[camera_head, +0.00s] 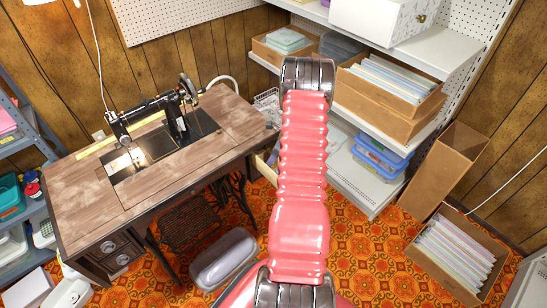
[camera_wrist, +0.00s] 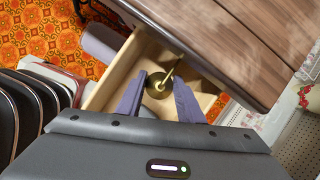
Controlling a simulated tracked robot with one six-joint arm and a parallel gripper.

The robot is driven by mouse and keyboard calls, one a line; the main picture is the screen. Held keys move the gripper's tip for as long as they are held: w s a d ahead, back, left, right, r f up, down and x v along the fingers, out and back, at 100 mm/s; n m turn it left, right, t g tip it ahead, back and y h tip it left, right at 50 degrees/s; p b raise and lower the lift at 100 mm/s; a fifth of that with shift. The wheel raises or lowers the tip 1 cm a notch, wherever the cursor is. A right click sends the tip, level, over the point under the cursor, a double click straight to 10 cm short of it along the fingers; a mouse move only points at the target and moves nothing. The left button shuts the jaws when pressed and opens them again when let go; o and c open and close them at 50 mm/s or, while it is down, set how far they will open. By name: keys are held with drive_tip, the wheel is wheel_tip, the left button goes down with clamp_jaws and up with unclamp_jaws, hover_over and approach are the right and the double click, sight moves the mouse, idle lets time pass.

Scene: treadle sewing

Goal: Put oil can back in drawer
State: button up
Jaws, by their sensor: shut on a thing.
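The brass oil can (camera_wrist: 157,90), with a thin spout pointing up and to the right, shows between the fingers of my gripper (camera_wrist: 160,77) in the wrist view. My gripper is shut on it. The can is over or inside the open pale wooden drawer (camera_wrist: 124,68); I cannot tell whether it touches the bottom. The drawer sticks out from under the sewing table (camera_wrist: 230,45). In the head view a bit of the drawer (camera_head: 265,169) shows beside my arm, at the table's right end. My gripper and the can are hidden there behind my arm.
The sewing machine (camera_head: 155,115) stands on the table. Shelves with boxes and blue bins (camera_head: 378,160) are to the right. A tall cardboard box (camera_head: 447,170) and a file box (camera_head: 455,255) stand on the orange patterned floor. A grey rounded case (camera_head: 224,260) lies before the table.

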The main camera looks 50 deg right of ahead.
drive_tip(key=o, duration=0.8)
drive_tip(key=shift+c, duration=0.2)
drive_tip(key=v, duration=1.2)
